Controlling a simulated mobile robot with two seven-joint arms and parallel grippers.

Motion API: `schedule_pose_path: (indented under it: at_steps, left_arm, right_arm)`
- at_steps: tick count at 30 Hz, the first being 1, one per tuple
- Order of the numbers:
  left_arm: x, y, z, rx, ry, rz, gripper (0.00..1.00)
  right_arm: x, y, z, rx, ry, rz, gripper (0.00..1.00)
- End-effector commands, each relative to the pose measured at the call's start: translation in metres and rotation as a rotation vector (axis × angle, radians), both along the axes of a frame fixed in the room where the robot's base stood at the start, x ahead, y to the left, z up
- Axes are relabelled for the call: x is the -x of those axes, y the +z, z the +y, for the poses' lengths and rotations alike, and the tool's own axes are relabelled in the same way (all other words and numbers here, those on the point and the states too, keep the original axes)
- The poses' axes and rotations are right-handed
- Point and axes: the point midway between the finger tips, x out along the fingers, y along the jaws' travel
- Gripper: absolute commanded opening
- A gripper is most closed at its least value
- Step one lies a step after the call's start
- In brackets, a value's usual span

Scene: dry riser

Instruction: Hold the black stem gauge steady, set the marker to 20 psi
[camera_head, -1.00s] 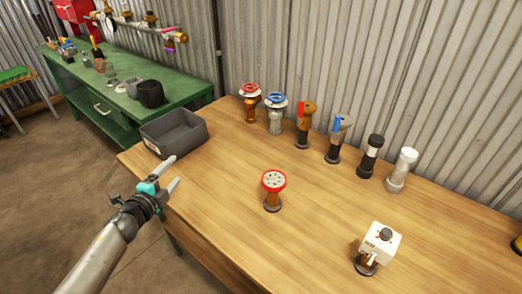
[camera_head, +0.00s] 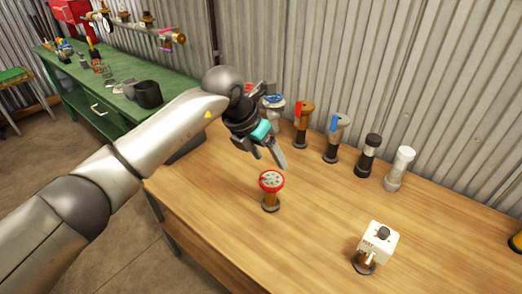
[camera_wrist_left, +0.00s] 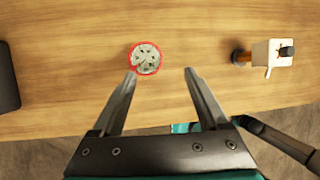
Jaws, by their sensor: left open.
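A gauge (camera_head: 271,182) with a red rim and a pale, dark-marked face stands upright on the wooden bench. Its stem looks orange-brown above a black foot; I see no wholly black stem on it. My left gripper (camera_head: 266,158) is open and empty above and behind the gauge in the head view. In the left wrist view the gauge (camera_wrist_left: 145,58) shows beyond the left gripper's parted fingers (camera_wrist_left: 160,72), nearer the left finger, untouched. A dark jointed part of mine shows at the lower right there; my right gripper's jaws cannot be made out. The marker and its reading are too small to tell.
A white box-like fitting (camera_head: 378,243) stands at the front right. Several fittings, including a black-topped one (camera_head: 368,156) and a white one (camera_head: 399,169), line the back by the corrugated wall. A green bench (camera_head: 100,115) stands left. Bare wood surrounds the gauge.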

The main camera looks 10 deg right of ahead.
Motion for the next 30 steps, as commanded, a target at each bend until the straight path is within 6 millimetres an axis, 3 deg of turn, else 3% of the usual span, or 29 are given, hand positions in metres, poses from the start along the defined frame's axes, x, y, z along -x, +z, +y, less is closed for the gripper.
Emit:
schedule_pose_path:
  at_steps: [5,18,30]
  left_arm:
    - [-0.004,0.007,0.011,-0.128,-0.005,-0.052,0.77]
    - [-0.017,-0.042,0.000,-0.145,-0.003,-0.055,0.77]
    - [-0.019,-0.047,-0.002,-0.144,-0.004,-0.057,0.77]
  right_arm:
    - [0.000,0.000,0.000,0.000,0.000,0.000,1.00]
    - [0.000,0.000,0.000,0.000,0.000,0.000,1.00]
    - [0.000,0.000,0.000,0.000,0.000,-0.001,1.00]
